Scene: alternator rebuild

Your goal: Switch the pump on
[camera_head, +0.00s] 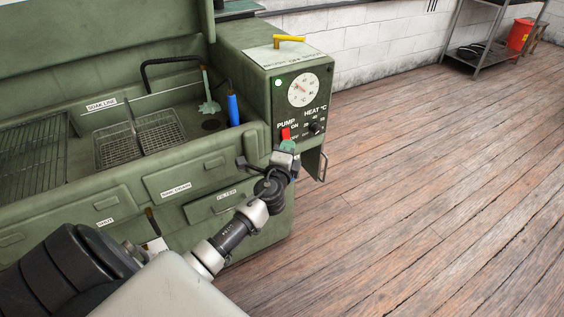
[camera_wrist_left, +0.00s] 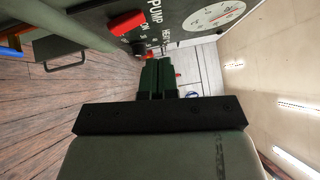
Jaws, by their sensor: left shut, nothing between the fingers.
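The pump switch (camera_head: 286,133) is a red lever on the dark control panel of a green parts washer, beside the words PUMP and ON. The switch also shows in the left wrist view (camera_wrist_left: 127,22), at the top left of the fingers. My left gripper (camera_head: 288,147) is shut and empty, with its green fingertips just below the red switch in the head view. The fingers also show in the left wrist view (camera_wrist_left: 158,75), pressed together. I cannot tell whether they touch the switch. A small pale green lamp (camera_head: 278,82) sits at the panel's upper left. My right gripper is out of view.
The panel carries a round white dial (camera_head: 303,90) and a black heat knob (camera_head: 316,128). The washer's sink holds a wire basket (camera_head: 112,150), a blue-handled brush (camera_head: 234,109) and a green tool. A yellow handle (camera_head: 290,38) is on top.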

